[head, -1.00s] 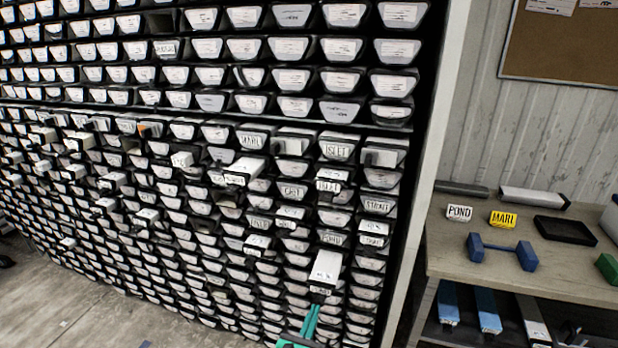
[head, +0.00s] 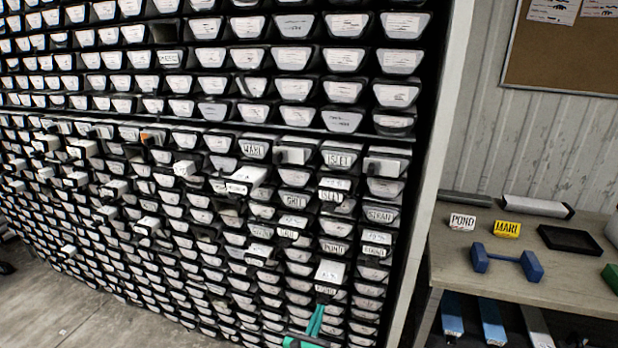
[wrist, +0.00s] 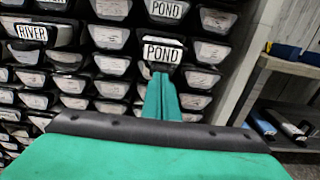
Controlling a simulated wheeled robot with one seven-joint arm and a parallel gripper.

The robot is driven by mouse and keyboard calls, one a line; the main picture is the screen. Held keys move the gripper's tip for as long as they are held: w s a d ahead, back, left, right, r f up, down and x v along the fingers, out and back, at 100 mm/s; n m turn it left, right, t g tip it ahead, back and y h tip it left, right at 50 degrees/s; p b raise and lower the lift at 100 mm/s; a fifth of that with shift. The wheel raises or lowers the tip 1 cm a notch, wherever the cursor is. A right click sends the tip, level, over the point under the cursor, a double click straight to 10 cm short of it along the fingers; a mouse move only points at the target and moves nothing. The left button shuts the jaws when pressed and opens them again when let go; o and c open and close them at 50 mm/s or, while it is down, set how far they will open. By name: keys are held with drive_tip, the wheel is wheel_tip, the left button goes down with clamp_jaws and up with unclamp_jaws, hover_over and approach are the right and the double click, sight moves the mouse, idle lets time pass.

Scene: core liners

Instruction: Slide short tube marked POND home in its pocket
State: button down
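The short tube marked POND (head: 330,271) is a white box-like liner that sticks out a little from its pocket low on the right side of the rack. In the wrist view its POND end label (wrist: 163,53) faces me, upright and readable. My gripper (head: 319,303) has teal fingers, pressed together and empty. In the wrist view the fingertips (wrist: 161,78) overlap the lower edge of the tube's end and seem to touch it. The pocket's inside is hidden by the tube.
Another POND label (wrist: 167,9) is directly above, and a RIVER liner (wrist: 32,33) is to the left. Several other liners protrude across the rack. At right a bench (head: 500,265) holds POND (head: 462,222) and MARL (head: 507,229) signs and a blue dumbbell-shaped piece (head: 507,262).

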drive_tip(key=shift+x, duration=2.05)
drive_tip(key=shift+v, duration=1.95)
